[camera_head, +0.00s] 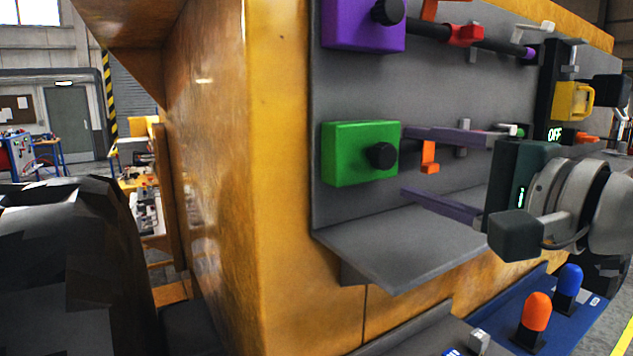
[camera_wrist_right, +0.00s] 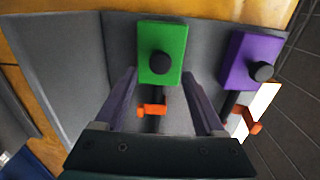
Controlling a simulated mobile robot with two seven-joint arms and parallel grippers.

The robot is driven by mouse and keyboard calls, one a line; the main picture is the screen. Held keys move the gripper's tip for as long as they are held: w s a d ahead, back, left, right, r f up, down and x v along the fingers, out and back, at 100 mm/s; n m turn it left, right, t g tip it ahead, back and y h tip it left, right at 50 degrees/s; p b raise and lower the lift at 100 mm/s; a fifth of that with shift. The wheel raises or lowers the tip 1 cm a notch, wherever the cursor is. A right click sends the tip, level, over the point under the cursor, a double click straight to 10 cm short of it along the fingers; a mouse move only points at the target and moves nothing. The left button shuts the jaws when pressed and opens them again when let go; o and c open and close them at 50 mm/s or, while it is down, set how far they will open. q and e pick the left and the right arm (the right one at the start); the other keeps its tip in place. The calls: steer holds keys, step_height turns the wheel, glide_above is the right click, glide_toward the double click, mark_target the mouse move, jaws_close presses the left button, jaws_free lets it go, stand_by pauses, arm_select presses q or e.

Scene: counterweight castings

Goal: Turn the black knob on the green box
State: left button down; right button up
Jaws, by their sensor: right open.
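The green box (camera_head: 342,150) is mounted on a grey panel, and its round black knob (camera_head: 382,156) sticks out from its face. In the right wrist view the green box (camera_wrist_right: 170,38) is at top centre, with the black knob (camera_wrist_right: 161,65) on its lower part. My right gripper (camera_head: 404,162) comes in from the right, open and empty. In the right wrist view its two fingers lie to either side of the knob's line, pointing at the box. I see no contact with the knob; the exact gap is hard to tell. My left gripper is not in view.
A purple box (camera_head: 345,30) with a black knob is above the green one. An orange lever (camera_head: 430,158) on a dark pipe sits between my right fingers. A grey shelf (camera_head: 405,250) juts out below. Orange (camera_head: 536,312) and blue (camera_head: 570,280) domes stand lower right.

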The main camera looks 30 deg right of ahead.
steer(key=s+b, duration=0.2)
steer(key=s, duration=0.3)
steer(key=shift+d, duration=0.15)
